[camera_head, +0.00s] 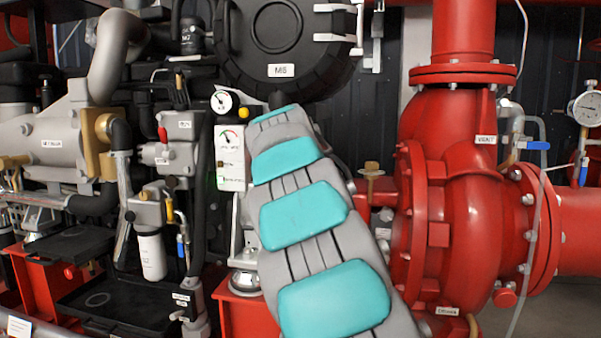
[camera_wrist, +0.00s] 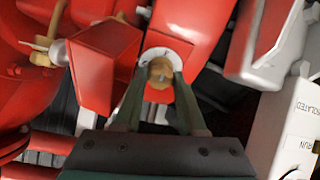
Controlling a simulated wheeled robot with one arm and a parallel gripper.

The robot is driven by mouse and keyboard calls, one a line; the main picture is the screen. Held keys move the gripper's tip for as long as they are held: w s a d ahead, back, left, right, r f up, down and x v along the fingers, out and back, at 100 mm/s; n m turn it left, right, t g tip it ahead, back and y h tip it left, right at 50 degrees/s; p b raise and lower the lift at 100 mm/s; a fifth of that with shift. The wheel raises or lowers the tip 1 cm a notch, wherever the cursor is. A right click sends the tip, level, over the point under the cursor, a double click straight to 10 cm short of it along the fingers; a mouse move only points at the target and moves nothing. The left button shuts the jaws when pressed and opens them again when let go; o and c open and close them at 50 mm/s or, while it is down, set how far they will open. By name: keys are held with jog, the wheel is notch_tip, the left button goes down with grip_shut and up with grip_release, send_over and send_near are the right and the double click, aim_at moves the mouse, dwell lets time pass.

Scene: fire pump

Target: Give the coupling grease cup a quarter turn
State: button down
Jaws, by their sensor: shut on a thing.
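The coupling grease cup, a small brass-coloured round cap (camera_wrist: 160,70), sits in a pale round seat on a red surface in the wrist view. My gripper (camera_wrist: 161,76) has its two dark green fingers on either side of the cap, shut on it. How far the cap is turned cannot be told. In the head view my grey and turquoise arm covers the middle, and my gripper and the gripped cap are hidden behind it.
The large red pump casing (camera_head: 458,190) stands right of my arm. A brass fitting (camera_head: 372,170) shows between them. A gauge panel (camera_head: 231,157) stands close on the left. In the wrist view a red block (camera_wrist: 104,65) and a white labelled box (camera_wrist: 290,130) flank my gripper.

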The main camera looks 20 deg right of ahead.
dwell(0.4)
jog(key=shift+c, duration=2.4)
grip_release()
